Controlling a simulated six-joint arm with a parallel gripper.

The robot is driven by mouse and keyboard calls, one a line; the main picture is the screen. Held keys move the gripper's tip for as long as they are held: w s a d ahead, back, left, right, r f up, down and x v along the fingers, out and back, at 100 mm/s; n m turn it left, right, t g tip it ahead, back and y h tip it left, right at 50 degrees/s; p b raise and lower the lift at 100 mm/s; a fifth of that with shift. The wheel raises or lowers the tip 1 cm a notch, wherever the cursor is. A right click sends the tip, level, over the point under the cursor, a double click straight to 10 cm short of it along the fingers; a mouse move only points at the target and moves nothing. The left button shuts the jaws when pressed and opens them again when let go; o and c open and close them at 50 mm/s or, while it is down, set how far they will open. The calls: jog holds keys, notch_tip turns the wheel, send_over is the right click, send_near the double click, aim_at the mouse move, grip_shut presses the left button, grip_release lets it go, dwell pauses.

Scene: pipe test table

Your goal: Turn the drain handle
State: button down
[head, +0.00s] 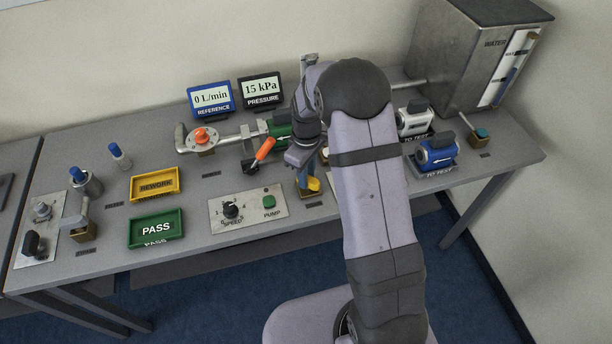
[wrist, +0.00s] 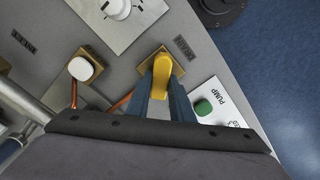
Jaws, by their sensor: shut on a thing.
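The drain handle is a yellow lever (wrist: 162,72) on a square brass base, next to a label in the wrist view that seems to read DRAIN. In the head view its yellow end (head: 313,184) shows just right of the blue fingers. My gripper (wrist: 166,84) is shut on the yellow lever, with one blue finger on each side of it. My arm hides part of the table around and right of the handle.
An orange lever (head: 265,148) stands just left of my gripper. In the wrist view a white-capped part (wrist: 80,68) stands left of the handle. A steel water tank (head: 465,55) stands back right.

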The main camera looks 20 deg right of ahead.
jog(key=m, duration=0.4)
jog(key=shift+w+d+m, duration=0.1)
jog(key=shift+d+m, duration=0.05)
jog(key=shift+m, duration=0.15)
jog(key=shift+d+r+m, duration=0.1)
jog(key=shift+m, duration=1.7)
jog(key=c, duration=1.6)
grip_release()
jog(key=shift+o, duration=0.2)
jog(key=shift+b, duration=0.3)
jog(key=shift+r+b, duration=1.05)
jog(key=shift+r, duration=2.6)
